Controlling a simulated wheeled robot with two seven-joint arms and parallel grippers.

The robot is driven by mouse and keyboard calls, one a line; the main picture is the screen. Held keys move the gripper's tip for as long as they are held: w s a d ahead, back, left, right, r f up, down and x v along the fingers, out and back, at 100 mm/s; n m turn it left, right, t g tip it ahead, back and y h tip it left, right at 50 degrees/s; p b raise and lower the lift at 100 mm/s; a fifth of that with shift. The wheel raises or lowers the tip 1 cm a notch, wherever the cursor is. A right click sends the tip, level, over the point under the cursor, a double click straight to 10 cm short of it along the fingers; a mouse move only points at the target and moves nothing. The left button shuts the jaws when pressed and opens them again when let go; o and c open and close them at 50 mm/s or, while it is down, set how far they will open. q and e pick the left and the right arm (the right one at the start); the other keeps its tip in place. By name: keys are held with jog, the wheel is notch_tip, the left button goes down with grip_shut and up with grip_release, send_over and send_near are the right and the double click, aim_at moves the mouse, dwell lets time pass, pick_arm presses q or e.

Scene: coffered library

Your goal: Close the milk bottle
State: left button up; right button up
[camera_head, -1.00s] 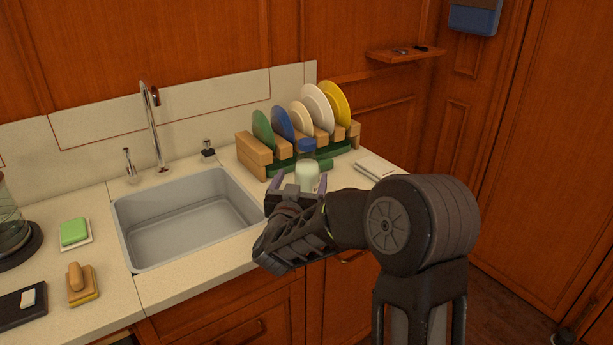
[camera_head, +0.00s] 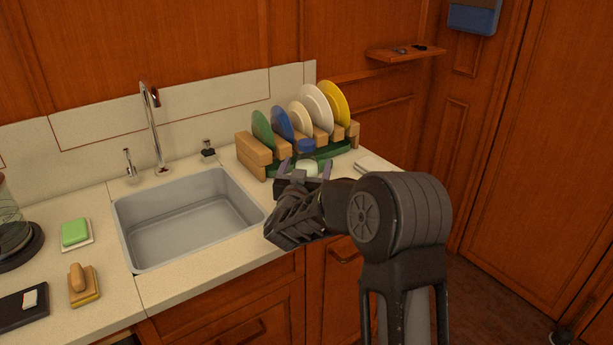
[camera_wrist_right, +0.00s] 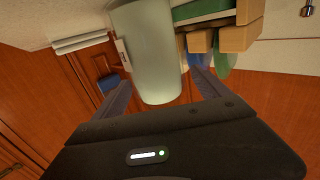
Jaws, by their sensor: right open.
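A pale, whitish bottle (camera_head: 307,166) stands on the counter in front of the dish rack, partly hidden by my right gripper. In the right wrist view the bottle (camera_wrist_right: 150,50) is a smooth pale cylinder, with the counter at the top of the picture. My right gripper (camera_head: 305,172) is open, one finger on each side of the bottle; I cannot tell whether they touch it. My left gripper is not in view.
A wooden dish rack (camera_head: 255,150) with several coloured plates stands behind the bottle. The sink (camera_head: 190,220) is to the left. A white folded item (camera_head: 372,163) lies to the right.

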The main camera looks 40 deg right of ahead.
aim_at(306, 141)
dwell(0.5)
grip_shut()
notch_tip(306, 141, up, 10)
jog(key=shift+r+p, duration=0.1)
jog(key=shift+p, duration=0.3)
dwell(0.9)
dwell(0.4)
jog(key=c, duration=0.7)
grip_release()
grip_shut()
